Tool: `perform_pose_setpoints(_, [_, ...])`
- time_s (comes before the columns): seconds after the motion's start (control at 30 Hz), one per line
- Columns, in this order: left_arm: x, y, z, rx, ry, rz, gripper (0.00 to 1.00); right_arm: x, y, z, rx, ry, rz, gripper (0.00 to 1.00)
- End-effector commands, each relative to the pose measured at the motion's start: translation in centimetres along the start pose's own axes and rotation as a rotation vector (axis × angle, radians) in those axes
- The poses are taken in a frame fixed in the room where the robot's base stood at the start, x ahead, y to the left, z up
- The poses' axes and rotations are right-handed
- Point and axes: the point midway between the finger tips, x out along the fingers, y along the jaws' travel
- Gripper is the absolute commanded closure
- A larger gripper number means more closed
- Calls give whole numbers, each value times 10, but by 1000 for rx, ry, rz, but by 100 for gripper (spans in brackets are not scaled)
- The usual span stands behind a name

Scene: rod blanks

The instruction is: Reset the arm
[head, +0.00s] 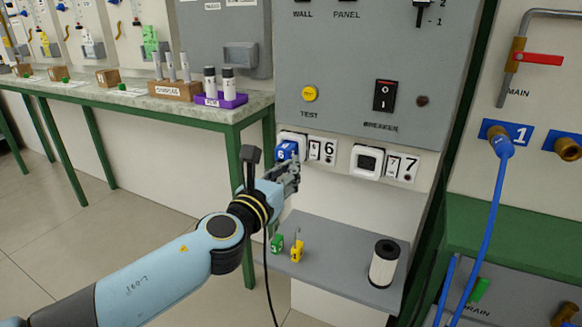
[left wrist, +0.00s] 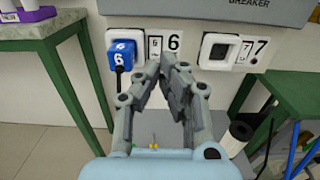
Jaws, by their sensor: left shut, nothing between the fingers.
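My left arm comes in from the lower left of the head view. Its gripper (head: 293,168) is shut and empty, in front of the panel just below socket 6. In the left wrist view the fingertips (left wrist: 171,62) are together, with nothing between them. A blue plug marked 6 (head: 284,150) sits in the socket marked 6, and it shows left of the fingers in the left wrist view (left wrist: 122,54). A dark cable hangs down from the plug. In the picture the fingers are close to the plug; contact cannot be told. My right gripper is not in view.
Socket 7 (head: 367,161) is to the right and empty. A bench (head: 130,98) with rod holders stands left. A blue hose (head: 496,200) hangs right.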

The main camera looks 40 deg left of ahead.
Motion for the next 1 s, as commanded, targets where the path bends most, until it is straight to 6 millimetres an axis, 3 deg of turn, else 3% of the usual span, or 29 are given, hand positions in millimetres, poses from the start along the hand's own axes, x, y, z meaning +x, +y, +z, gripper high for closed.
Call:
perform_pose_setpoints(0.4, [0, 0, -1, 0, 2, 0, 100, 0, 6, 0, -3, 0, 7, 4])
perform_pose_setpoints(0.47, [-4, -1, -8, -4, 16, 2, 100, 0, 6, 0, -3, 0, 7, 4])
perform_pose_setpoints(0.53, [-10, 2, -29, -11, 58, 11, 100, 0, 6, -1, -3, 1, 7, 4])
perform_pose_setpoints(0.67, [-33, 13, -106, -127, 223, 58, 100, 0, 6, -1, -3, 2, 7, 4])
perform_pose_setpoints(0.77, [-67, 24, -182, -329, 388, 139, 100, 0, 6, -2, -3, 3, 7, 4])
perform_pose_setpoints(0.87, [-113, 34, -253, -565, 539, 265, 100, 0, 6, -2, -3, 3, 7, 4])
perform_pose_setpoints(1.0, [-194, 46, -339, -918, 704, 520, 100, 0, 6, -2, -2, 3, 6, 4])
